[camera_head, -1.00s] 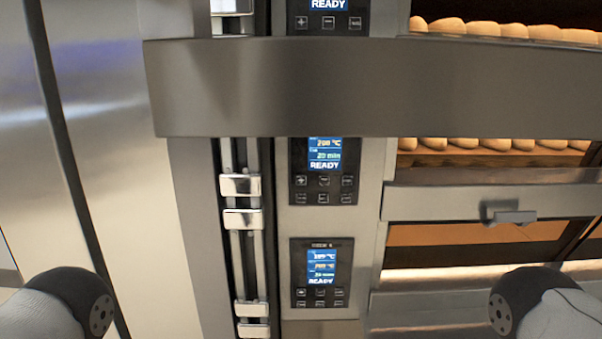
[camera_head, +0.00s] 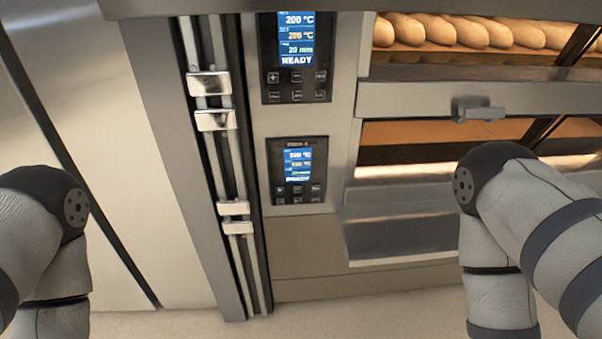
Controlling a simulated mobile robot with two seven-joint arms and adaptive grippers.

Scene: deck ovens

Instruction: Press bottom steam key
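The bottom control panel (camera_head: 298,171) is a black plate low on the oven's steel column, with a lit blue display (camera_head: 298,164) and two rows of small keys (camera_head: 297,194) under it. The key labels are too small to read, so I cannot tell which one is the steam key. A second panel (camera_head: 296,58) above it shows 200 °C, 20 min and READY. Both my arms show at the left and right sides, apart from the panel. Neither gripper is in view.
Vertical rails with bright metal brackets (camera_head: 216,120) run left of the panels. An oven door handle (camera_head: 478,110) sticks out at the right, below loaves (camera_head: 455,31) behind glass. A steel ledge (camera_head: 400,238) juts out low. Floor (camera_head: 380,305) shows at the bottom.

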